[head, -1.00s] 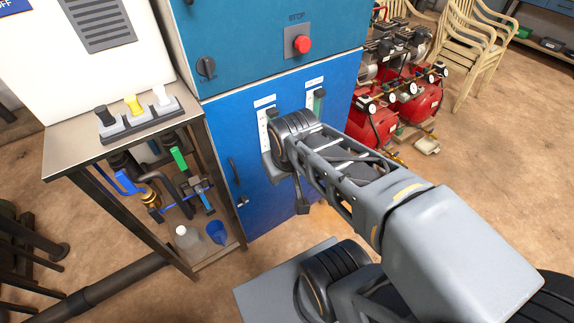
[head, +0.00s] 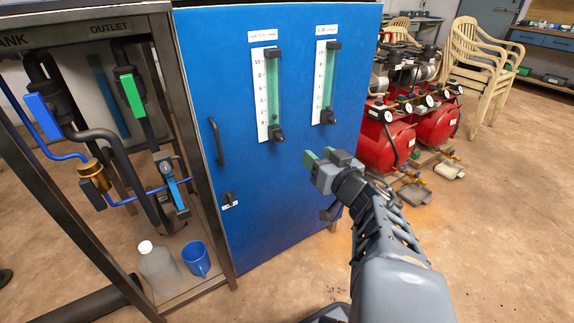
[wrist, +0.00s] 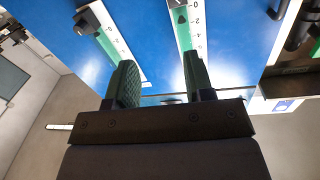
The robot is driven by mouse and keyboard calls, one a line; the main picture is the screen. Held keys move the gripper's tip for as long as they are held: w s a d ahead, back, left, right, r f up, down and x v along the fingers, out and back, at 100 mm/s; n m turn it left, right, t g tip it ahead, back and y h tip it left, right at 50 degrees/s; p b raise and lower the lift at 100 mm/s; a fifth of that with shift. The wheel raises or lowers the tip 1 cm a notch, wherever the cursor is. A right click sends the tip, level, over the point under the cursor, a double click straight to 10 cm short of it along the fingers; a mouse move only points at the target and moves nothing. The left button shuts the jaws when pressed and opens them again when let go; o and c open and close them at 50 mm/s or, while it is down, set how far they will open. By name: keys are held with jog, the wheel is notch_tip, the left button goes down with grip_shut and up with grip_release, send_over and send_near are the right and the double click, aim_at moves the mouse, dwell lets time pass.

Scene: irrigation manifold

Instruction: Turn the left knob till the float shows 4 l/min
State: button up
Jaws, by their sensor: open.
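Two flow meters hang side by side on the blue cabinet door. The left meter (head: 258,95) has a green tube, a white scale and a dark left knob (head: 277,134) at its foot. Its small dark float (wrist: 182,18) sits low in the tube, near the 2 mark in the wrist view; the exact reading is hard to tell. The right meter (head: 319,85) has its own knob (head: 327,118); its float is not clear. My gripper (head: 323,158) is open and empty, with green finger pads, below and right of the left knob, touching neither knob. The wrist view is upside down.
The door handle (head: 216,142) is left of the meters. Further left, a metal frame holds pipes, a brass fitting (head: 94,176) and a blue-handled valve (head: 173,184). A bottle (head: 158,268) and blue cup (head: 196,259) stand below. Red compressors (head: 388,143) stand at the right.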

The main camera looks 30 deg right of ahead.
jog(key=f+y+b, duration=0.1)
jog(key=f+y, duration=0.1)
jog(key=p, duration=0.6)
send_near(282, 139)
jog(key=w, duration=0.2)
jog(key=w+p, duration=0.1)
jog(key=p, duration=0.2)
jog(key=w+p, duration=0.1)
jog(key=p, duration=0.2)
jog(key=shift+a+n, duration=0.2)
jog(key=shift+n, duration=0.2)
jog(key=w, duration=0.2)
jog(key=w+p, duration=0.1)
jog(key=shift+w+a+f, duration=0.15)
jog(key=shift+w+f, duration=0.15)
jog(key=shift+w, duration=0.1)
jog(key=shift+w+a, duration=0.1)
jog(key=shift+w, duration=0.55)
jog(key=shift+c, duration=0.4)
